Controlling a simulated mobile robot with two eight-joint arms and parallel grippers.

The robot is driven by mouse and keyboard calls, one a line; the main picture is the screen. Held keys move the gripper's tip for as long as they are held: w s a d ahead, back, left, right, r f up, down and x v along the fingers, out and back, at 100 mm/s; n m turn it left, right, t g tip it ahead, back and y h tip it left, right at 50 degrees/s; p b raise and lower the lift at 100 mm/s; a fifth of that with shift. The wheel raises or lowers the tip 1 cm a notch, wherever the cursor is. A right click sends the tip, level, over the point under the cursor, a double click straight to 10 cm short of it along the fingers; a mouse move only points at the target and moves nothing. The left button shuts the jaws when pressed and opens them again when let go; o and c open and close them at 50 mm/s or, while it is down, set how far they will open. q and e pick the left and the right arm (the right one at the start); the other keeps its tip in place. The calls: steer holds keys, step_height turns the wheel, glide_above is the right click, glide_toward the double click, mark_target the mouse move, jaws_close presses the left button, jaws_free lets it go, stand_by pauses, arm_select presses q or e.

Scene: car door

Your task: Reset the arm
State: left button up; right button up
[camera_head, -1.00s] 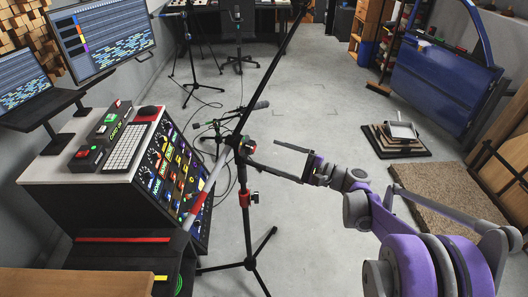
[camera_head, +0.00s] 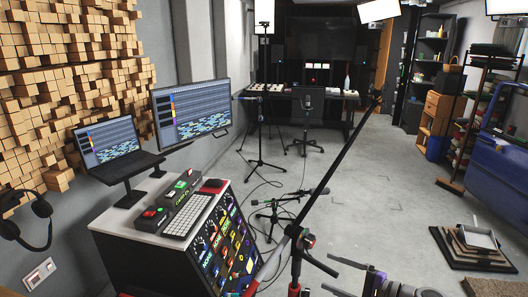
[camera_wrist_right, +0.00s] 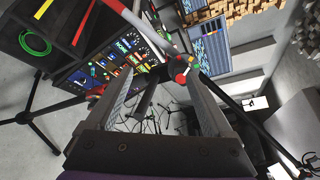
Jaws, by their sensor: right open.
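My right gripper (camera_head: 327,272) shows at the bottom of the head view, right of centre. Its two fingers are apart and point left, with nothing between them that I can see as held. In the right wrist view the open fingers (camera_wrist_right: 152,68) reach up the picture, with the stand and console beyond them. A black microphone stand (camera_head: 335,160) with a long slanted boom stands just left of the gripper in the head view. I cannot tell how close they are in depth. Most of my right arm is cut off below. My left gripper does not show.
A console (camera_head: 222,240) with a keyboard (camera_head: 188,217) and laptop (camera_head: 108,147) stands at left. A desk and chair (camera_head: 305,108) are at the back. The grey floor (camera_head: 385,180) between is mostly clear.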

steer(key=s+a+f+n+g+h+p, duration=0.1)
steer(key=s+a+n+g+h+p, duration=0.25)
steer(key=s, duration=0.35)
steer(key=s+a+f+n+g+h+p, duration=0.1)
steer(key=s+a+n+g+h+p, duration=0.1)
steer(key=s+a+n, duration=0.45)
steer(key=s+d+n+h+p, duration=0.3)
steer(key=s+d+h, duration=0.3)
steer(key=s, duration=0.5)
steer(key=shift+r+n+p, duration=0.2)
steer(key=shift+n+p, duration=0.2)
steer(key=shift+n, duration=0.3)
